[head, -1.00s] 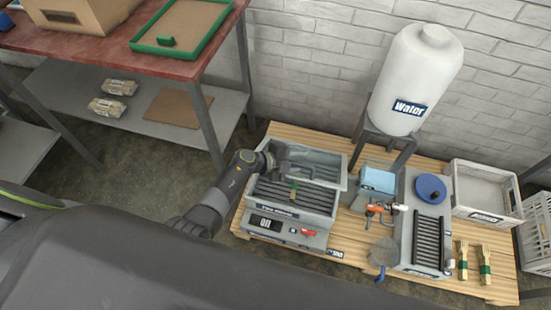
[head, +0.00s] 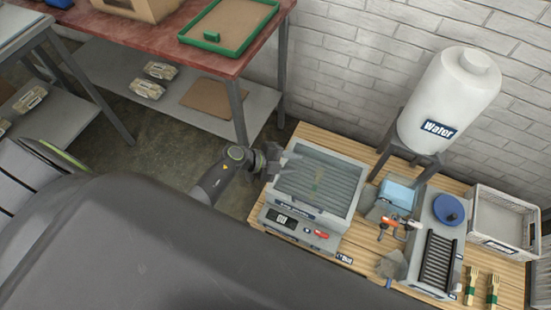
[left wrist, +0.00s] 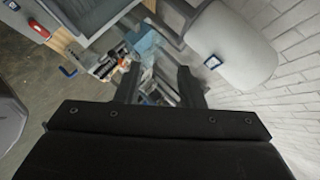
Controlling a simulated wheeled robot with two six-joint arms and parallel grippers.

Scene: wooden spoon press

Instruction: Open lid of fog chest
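The fog chest (head: 340,222) is a grey box with a display and a red switch on its front, standing on the wooden pallet. My left gripper (head: 289,158) is at the chest's upper left edge; contact is unclear. In the left wrist view its fingers (left wrist: 160,88) are apart with nothing held between them. The chest's red switch (left wrist: 38,28) shows there at upper left. My right gripper is not in view.
A white water tank (head: 450,98) stands on a metal stand behind and right of the chest. A blue box (head: 399,193), orange tool (head: 388,225), machine with rollers (head: 438,262) and grey crate (head: 503,222) are on the pallet. A red-topped table (head: 160,38) stands at upper left.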

